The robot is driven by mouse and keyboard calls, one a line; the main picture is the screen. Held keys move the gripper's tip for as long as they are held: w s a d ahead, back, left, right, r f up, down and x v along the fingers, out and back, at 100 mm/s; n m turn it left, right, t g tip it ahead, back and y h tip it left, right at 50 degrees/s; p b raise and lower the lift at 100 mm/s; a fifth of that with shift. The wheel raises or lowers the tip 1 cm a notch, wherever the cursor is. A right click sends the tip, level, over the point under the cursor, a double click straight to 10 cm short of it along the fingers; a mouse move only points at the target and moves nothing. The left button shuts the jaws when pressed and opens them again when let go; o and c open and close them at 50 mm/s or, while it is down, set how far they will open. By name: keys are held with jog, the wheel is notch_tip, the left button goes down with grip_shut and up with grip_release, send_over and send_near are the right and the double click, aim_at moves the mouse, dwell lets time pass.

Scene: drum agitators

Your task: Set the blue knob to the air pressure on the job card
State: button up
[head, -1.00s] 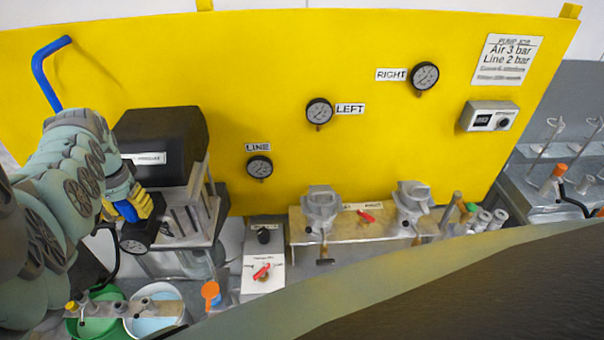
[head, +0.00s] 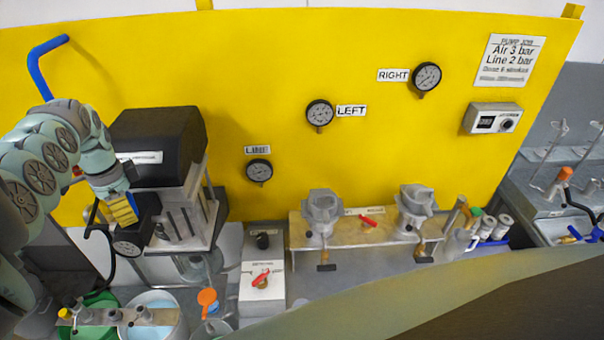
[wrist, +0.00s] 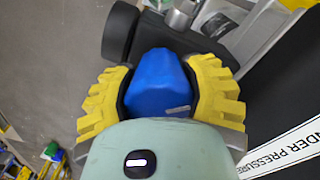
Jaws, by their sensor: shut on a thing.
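The blue knob (wrist: 157,82) fills the middle of the wrist view, between the two yellow ribbed fingers of my gripper (wrist: 163,98). The fingers are shut on its sides. In the head view my gripper (head: 123,209) is at the front of the black-topped pump unit (head: 160,138), just above a round gauge (head: 127,245); the gauge's reading is too small to tell. The knob is mostly hidden there by the fingers. The job card (head: 511,58) at the upper right of the yellow panel reads Air 3 bar, Line 2 bar.
The yellow panel (head: 250,80) carries gauges labelled LINE (head: 259,171), LEFT (head: 320,113) and RIGHT (head: 427,76). A grey box (head: 262,275) with a red lever stands right of the pump. Green and white buckets (head: 158,320) sit below my arm. A black hose hangs beside the gauge.

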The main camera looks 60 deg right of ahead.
jog(key=shift+a+f+m+b, duration=0.1)
jog(key=shift+m+b, duration=0.55)
jog(key=shift+m, duration=0.35)
jog(key=o, duration=1.3)
jog(key=shift+b, duration=0.3)
jog(key=shift+c, duration=0.2)
jog(key=shift+r, duration=0.2)
notch_tip(320, 180, up, 12)
jog(key=shift+f, duration=0.1)
